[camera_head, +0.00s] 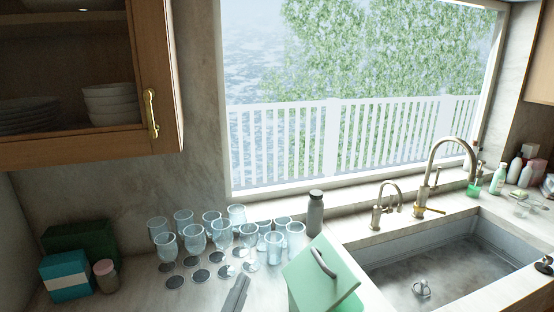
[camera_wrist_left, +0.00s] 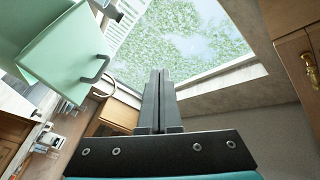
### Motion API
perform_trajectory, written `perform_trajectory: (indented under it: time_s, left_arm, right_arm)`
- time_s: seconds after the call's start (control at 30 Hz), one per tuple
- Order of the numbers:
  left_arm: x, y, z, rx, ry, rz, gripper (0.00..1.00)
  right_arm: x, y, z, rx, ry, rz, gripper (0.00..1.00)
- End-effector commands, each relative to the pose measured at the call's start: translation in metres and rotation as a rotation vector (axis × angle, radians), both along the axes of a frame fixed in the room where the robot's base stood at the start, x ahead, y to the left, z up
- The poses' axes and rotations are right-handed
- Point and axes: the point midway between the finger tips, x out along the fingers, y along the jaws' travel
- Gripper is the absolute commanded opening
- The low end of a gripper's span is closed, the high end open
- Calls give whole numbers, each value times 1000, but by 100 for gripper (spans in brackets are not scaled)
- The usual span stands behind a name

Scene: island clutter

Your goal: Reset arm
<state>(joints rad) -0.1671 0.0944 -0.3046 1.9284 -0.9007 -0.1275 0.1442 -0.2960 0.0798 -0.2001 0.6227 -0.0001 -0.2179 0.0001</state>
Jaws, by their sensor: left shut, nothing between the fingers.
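My left gripper (camera_head: 240,283) comes up from the bottom edge of the head view, over the counter. Its dark fingers (camera_wrist_left: 161,75) are together and empty in the left wrist view. In the head view a mint-green box or bin with a dark handle (camera_head: 322,275) stands just right of the gripper, its lid tilted; the gripper looks apart from it. It also shows at the upper left of the left wrist view (camera_wrist_left: 62,55). My right gripper is in neither view.
Several glasses (camera_head: 194,237) and dark discs (camera_head: 201,276) lie behind and left of the gripper. A grey bottle (camera_head: 315,213) stands by the window. Boxes (camera_head: 66,277) are at left, the sink (camera_head: 440,270) at right. A wall cabinet (camera_head: 150,90) hangs upper left.

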Motion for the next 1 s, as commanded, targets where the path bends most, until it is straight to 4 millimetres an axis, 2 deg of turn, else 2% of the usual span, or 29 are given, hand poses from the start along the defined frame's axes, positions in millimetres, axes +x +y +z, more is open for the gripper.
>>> perform_trajectory:
  time_s: [0.03, 0.1, 0.2, 0.27, 0.4, 0.53, 0.7, 0.97, 1.0]
  left_arm:
    - [-5, 19, -8, -47, 66, 71, 0]
    - [-13, 43, -22, -107, 164, 165, 0]
    - [-31, 72, -46, -189, 316, 281, 0]
    - [-45, 85, -62, -232, 415, 341, 0]
    - [-88, 105, -97, -322, 660, 451, 0]
    - [-134, 109, -122, -379, 883, 510, 0]
    - [-186, 105, -139, -411, 1112, 536, 0]
    - [-253, 93, -145, -419, 1390, 527, 0]
    - [-250, 92, -162, -417, 1393, 529, 0]
  right_arm:
    - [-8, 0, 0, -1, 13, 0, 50]
    - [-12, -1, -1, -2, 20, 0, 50]
    - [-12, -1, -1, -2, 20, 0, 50]
    - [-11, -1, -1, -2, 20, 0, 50]
    - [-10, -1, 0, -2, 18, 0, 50]
    - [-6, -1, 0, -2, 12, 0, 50]
    - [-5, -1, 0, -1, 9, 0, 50]
    - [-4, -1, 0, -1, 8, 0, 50]
    - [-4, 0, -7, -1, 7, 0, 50]
